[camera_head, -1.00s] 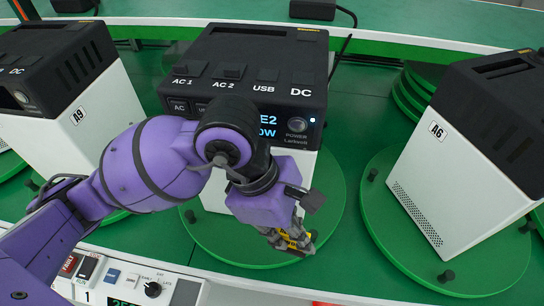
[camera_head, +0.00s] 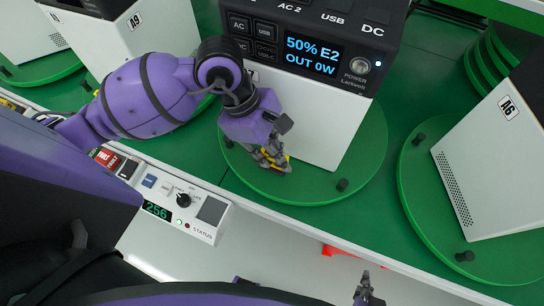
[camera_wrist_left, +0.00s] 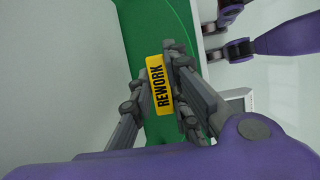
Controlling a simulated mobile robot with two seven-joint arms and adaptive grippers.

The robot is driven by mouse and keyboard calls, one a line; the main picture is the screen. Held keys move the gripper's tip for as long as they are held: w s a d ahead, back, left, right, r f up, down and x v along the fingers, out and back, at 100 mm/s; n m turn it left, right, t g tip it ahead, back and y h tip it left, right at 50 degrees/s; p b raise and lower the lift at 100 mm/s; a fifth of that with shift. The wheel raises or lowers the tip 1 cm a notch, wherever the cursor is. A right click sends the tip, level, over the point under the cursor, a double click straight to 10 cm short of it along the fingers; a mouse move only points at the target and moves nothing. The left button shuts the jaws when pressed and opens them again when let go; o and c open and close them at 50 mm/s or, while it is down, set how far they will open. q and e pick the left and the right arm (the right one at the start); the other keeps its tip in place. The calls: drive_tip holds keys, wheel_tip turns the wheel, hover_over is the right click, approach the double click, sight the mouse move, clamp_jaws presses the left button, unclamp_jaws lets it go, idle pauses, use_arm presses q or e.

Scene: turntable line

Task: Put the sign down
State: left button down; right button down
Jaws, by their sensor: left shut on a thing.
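The sign is a small yellow plate reading REWORK (camera_wrist_left: 158,85), between the fingers of my left gripper (camera_wrist_left: 155,93) in the left wrist view. In the head view my left gripper (camera_head: 270,158) is shut on the sign, of which only a yellow sliver (camera_head: 288,159) shows. It is over the front left part of the middle green turntable (camera_head: 315,188), in front of the white-and-black power station (camera_head: 325,125). I cannot tell whether the sign touches the turntable. My right gripper (camera_head: 368,292) shows small at the bottom of the head view; its opening is unclear.
Power station A6 (camera_head: 480,170) stands on the right turntable (camera_head: 420,205), and A9 (camera_head: 125,35) is at the left. A control panel (camera_head: 175,195) reading 256 sits at the front edge. The middle turntable's front right is clear, apart from a black knob (camera_head: 342,184).

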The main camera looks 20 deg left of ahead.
sight(272, 161)
use_arm(q)
drive_tip(key=shift+w+a+f, duration=0.1)
drive_tip(key=shift+a+f, duration=0.1)
drive_tip(key=shift+f, duration=0.1)
drive_tip(key=shift+w+a+f+p, duration=0.1)
drive_tip(key=shift+a+f+p, duration=0.05)
drive_tip(key=shift+f, duration=0.75)
drive_tip(key=shift+a+f+p, duration=0.1)
drive_tip(key=shift+f+p, duration=0.05)
drive_tip(key=shift+f, duration=0.75)
drive_tip(key=shift+f, duration=0.2)
drive_tip(key=c, duration=1.7)
unclamp_jaws()
drive_tip(key=v, duration=1.2)
drive_tip(key=shift+r, duration=0.25)
